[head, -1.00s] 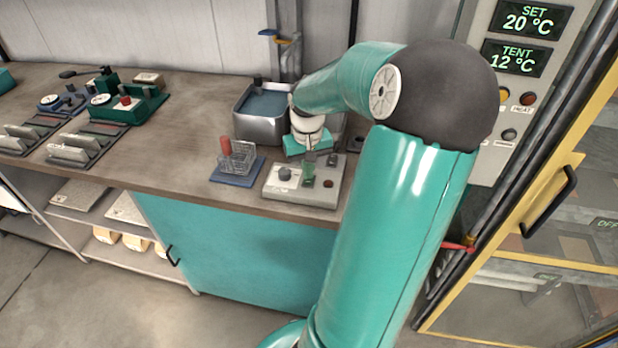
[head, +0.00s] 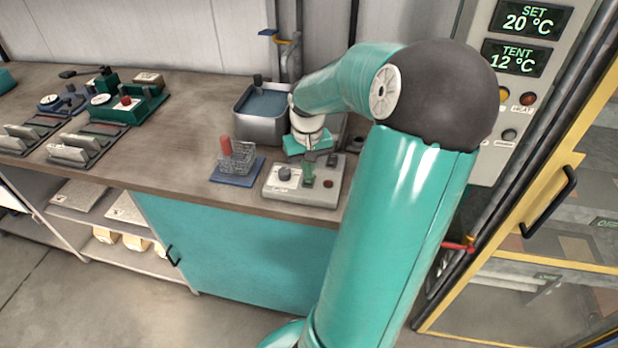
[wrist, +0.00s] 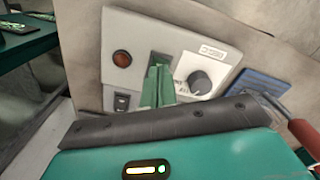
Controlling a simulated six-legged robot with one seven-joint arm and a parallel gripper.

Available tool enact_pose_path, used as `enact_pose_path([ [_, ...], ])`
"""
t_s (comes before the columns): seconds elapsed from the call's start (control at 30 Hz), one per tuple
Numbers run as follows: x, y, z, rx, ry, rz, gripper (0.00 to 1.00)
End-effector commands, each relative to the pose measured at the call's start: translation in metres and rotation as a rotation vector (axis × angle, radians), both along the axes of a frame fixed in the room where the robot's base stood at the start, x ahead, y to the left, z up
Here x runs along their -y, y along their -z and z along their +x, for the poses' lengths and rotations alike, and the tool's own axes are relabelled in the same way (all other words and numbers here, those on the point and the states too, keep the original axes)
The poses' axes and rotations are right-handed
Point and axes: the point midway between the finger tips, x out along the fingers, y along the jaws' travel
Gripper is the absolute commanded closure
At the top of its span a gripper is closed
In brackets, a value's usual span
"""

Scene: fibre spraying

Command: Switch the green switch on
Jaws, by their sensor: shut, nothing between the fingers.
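The green switch (head: 309,174) stands on a light grey control box (head: 290,196) near the bench's front edge. In the wrist view the switch (wrist: 158,84) shows as a green upright piece in the middle of the box (wrist: 221,60). My gripper (head: 311,153) is shut and empty, just above and behind the switch. Its fingertips are small in the head view and hard to pick out in the wrist view, so I cannot tell whether they touch the switch. The teal gripper body fills the bottom of the wrist view.
The box also carries a dark knob (wrist: 199,82), a red lamp (wrist: 122,58) and a black rocker (wrist: 122,101). A wire basket on a blue plate (head: 237,164) stands left of the box. A metal water bath (head: 260,128) stands behind.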

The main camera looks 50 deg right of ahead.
Motion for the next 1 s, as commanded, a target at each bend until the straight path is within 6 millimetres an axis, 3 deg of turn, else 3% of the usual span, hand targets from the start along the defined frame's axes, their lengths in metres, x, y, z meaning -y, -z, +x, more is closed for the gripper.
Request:
enact_pose_path([
  [1.0,0.0,0.011,0.0,0.001,0.0,-0.001,1.0],
])
